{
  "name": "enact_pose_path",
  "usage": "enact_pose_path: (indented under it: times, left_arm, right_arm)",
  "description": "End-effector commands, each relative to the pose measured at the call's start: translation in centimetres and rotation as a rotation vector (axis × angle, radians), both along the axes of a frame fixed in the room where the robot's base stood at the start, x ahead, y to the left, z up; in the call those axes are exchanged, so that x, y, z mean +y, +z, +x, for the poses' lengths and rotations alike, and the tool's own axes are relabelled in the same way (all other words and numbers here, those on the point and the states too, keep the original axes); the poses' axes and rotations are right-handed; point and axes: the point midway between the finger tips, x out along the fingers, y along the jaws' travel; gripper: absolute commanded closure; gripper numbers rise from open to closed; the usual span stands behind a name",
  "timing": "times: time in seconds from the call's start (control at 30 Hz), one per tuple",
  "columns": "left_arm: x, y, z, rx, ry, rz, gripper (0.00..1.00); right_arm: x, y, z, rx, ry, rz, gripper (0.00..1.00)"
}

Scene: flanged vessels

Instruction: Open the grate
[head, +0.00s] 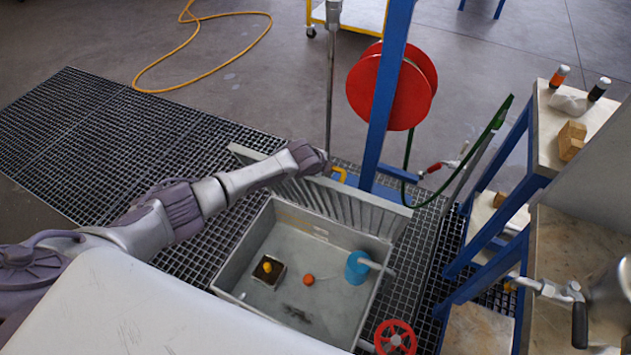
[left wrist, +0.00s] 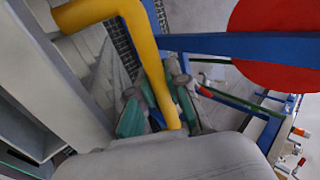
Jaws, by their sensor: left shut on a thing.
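The grate (head: 360,203) is a grey slatted panel. In the head view it stands raised along the back edge of the open grey basin (head: 238,262). Its yellow handle (head: 339,174) shows at its top behind my left wrist. In the left wrist view, the yellow bent handle (left wrist: 150,60) runs down between the green-padded fingers of my left gripper (left wrist: 162,112), which is shut on it. The slats (left wrist: 82,62) show at the left there. In the head view, my wrist mostly hides the left fingers. My right gripper is in neither view.
The basin holds a small dark box (head: 268,271), an orange ball (head: 309,280) and a blue cup (head: 356,268). A blue post (head: 385,100) with a red reel (head: 420,90) stands just behind the grate. A red valve wheel (head: 395,338) is in front. Blue-framed shelves (head: 488,250) stand right.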

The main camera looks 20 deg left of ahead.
Motion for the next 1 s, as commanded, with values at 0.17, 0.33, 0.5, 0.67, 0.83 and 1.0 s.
enact_pose_path:
  times: [0.17,0.33,0.5,0.67,0.83,1.0]
  left_arm:
    - [-0.3,0.2,3.6,-0.016,-0.001,-0.001,1.0]
    - [-0.4,0.8,5.3,-0.016,-0.003,-0.001,1.0]
    - [-0.5,1.0,5.9,-0.013,-0.004,0.0,1.0]
    - [-0.5,1.1,6.0,-0.011,-0.005,-0.001,1.0]
    - [-0.5,1.1,5.9,-0.01,-0.005,-0.001,1.0]
    - [-0.5,1.0,5.9,-0.01,-0.005,-0.001,0.59]
  right_arm:
    - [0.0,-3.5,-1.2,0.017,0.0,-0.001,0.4]
    - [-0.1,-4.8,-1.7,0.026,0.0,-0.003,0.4]
    - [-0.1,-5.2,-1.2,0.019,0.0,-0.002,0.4]
    - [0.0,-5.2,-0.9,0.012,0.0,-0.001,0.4]
    - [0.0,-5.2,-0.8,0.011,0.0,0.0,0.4]
    - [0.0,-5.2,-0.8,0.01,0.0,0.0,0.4]
